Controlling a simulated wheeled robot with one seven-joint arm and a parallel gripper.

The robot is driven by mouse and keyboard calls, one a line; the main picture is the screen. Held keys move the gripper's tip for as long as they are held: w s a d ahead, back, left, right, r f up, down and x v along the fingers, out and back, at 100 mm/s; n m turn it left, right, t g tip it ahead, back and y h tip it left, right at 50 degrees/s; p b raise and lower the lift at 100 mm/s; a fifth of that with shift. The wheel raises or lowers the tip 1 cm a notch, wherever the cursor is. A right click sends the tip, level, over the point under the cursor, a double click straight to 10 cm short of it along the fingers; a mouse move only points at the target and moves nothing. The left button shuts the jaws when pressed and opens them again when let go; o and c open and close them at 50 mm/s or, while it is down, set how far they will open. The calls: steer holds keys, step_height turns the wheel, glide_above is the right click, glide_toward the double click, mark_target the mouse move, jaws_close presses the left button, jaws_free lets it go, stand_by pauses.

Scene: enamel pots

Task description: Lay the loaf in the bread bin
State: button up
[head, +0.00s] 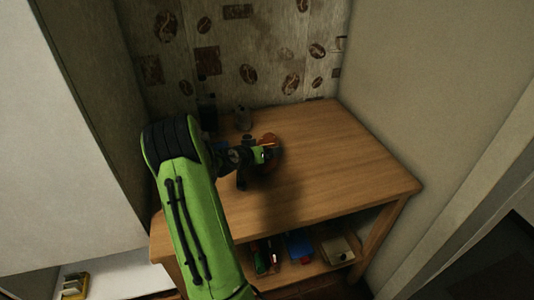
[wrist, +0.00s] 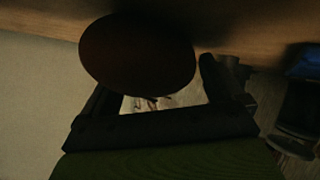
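A brown, rounded thing (head: 271,141), which may be the loaf, shows at the end of my gripper (head: 265,153) over the wooden table. In the wrist view it is a dark brown oval (wrist: 137,52) at my gripper (wrist: 198,72). It covers the left fingertip, and the right finger stands close beside its right edge. The picture is too dark to tell whether the fingers press on it. I cannot make out a bread bin for certain in either view.
The wooden table (head: 345,165) is bare on its right side. A dark container (head: 207,113) and a glass jar (head: 243,118) stand at its back left. The lower shelf holds a blue thing (head: 300,245) and a pale box (head: 338,250). Walls close in the back and right.

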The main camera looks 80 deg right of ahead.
steer(key=c, duration=1)
steer(key=shift+r, duration=0.25)
steer(key=c, duration=0.3)
step_height(320, 180, up, 4)
steer(key=shift+f+p, duration=0.15)
steer(key=shift+p, duration=0.65)
steer(key=shift+c, duration=0.2)
steer(key=w+a, duration=0.1)
steer(key=a, duration=0.4)
steer(key=w+a, duration=0.2)
steer(key=a, duration=0.4)
steer(key=w+a, duration=0.2)
steer(key=a, duration=0.4)
steer(key=shift+w+f, duration=0.2)
steer(key=shift+f, duration=0.1)
steer(key=shift+w+a, duration=0.1)
